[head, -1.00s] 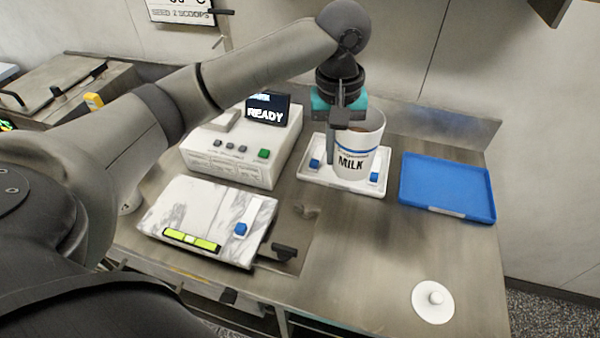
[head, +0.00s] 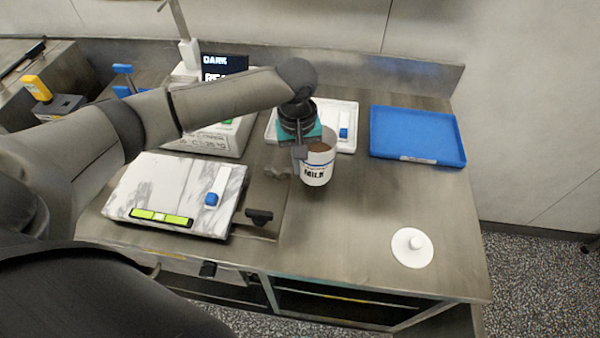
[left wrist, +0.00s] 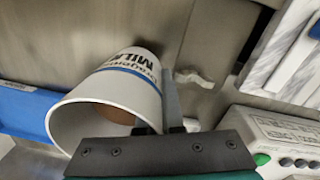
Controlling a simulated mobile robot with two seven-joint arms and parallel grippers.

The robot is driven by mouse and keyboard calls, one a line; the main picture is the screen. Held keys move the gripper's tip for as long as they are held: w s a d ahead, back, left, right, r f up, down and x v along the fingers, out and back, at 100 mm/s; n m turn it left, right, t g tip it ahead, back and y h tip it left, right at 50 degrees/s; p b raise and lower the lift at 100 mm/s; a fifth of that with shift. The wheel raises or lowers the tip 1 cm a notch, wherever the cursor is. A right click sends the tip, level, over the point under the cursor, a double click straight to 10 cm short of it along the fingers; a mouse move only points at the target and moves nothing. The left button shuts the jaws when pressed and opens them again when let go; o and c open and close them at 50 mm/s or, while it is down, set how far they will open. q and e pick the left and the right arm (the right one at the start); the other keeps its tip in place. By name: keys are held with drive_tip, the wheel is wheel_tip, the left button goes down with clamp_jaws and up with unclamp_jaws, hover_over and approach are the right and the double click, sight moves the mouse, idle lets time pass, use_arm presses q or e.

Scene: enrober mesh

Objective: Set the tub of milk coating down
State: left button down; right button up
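The tub of milk coating (head: 317,172) is a white cup with a blue band, the word MILK and brown coating inside. It looks upright over the bare steel bench, just in front of the white tray (head: 353,112). I cannot tell whether its base touches the bench. My left gripper (head: 300,153) is shut on the tub's wall at its left side. In the left wrist view the tub (left wrist: 112,92) has its open rim towards the camera, with a grey finger against its wall. My right gripper is not in view.
A blue tray (head: 415,135) lies at the back right, and a white lid with a knob (head: 412,248) at the front right. A marble slab (head: 170,190) and a white machine with a display (head: 222,68) stand left. Bench between tub and lid is clear.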

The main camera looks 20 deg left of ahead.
use_arm(q)
drive_tip(key=shift+f+b, duration=0.3)
drive_tip(key=shift+f, duration=1.4)
drive_tip(key=shift+f, duration=0.15)
drive_tip(key=c, duration=1.3)
unclamp_jaws()
drive_tip(key=shift+c, duration=0.2)
